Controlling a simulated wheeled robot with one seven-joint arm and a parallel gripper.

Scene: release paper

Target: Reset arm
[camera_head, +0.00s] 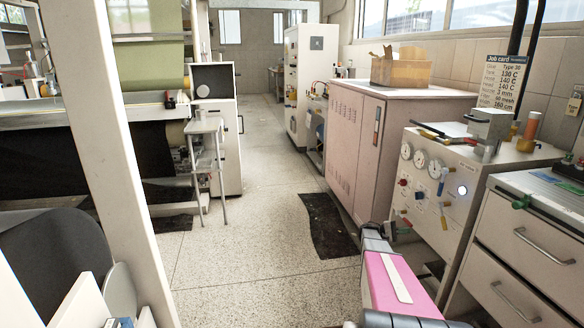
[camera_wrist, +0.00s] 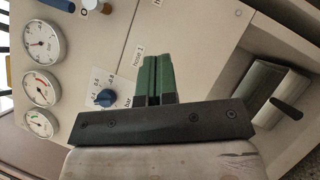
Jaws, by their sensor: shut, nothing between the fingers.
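My gripper (camera_wrist: 153,60) shows in the wrist view with its two green fingers together, shut and empty. It is in front of the pale control panel (camera_wrist: 130,25), near a blue knob (camera_wrist: 105,97) and a "hose 1" label; I cannot tell the exact gap. In the head view my arm, with a pink link, reaches up from the bottom right beside the panel cabinet (camera_head: 447,190). My fingers cannot be made out clearly there.
Gauges (camera_wrist: 42,40) line the panel's left in the wrist view. A drawer unit (camera_head: 520,245) stands at right, a pink cabinet (camera_head: 345,150) beyond the panel. A dark mat (camera_head: 328,225) lies on the floor. A white post (camera_head: 95,130) stands left; open floor runs between.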

